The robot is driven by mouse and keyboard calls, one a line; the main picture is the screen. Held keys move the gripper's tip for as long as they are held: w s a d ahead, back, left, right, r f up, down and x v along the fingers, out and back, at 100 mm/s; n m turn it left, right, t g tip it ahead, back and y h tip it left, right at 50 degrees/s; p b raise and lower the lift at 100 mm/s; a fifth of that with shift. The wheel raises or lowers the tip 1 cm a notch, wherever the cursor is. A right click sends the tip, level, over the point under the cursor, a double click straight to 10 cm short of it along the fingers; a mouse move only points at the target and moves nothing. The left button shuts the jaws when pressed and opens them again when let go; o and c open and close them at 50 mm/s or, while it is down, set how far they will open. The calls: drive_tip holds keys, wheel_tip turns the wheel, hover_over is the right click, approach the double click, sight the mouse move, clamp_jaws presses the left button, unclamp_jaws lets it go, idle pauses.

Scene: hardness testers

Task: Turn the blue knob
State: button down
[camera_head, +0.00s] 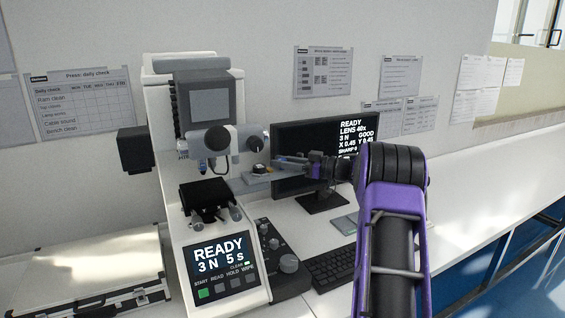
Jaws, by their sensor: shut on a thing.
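The hardness tester (205,110) is a white and grey machine standing on the bench at left centre. My gripper (258,172) reaches in from the right, beside the tester's right side below its head. Its jaws are shut around a small dark knob (258,169) with a yellowish spot. The fingers hide part of this knob, and I cannot tell whether it is the blue one. A larger dark knob (253,144) sits just above, on the tester's head, clear of the jaws. The tester's screen (218,254) reads READY, 3 N, 5 s.
A monitor (290,135) stands behind my gripper, showing READY and LENS 40x. A control box with knobs (289,263) and a keyboard (332,268) lie in front. The bench at right (480,165) is clear.

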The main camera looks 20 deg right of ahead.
drive_tip(key=shift+r, duration=0.1)
idle(0.3)
drive_tip(key=c, duration=0.6)
unclamp_jaws()
drive_tip(key=shift+h, duration=0.3)
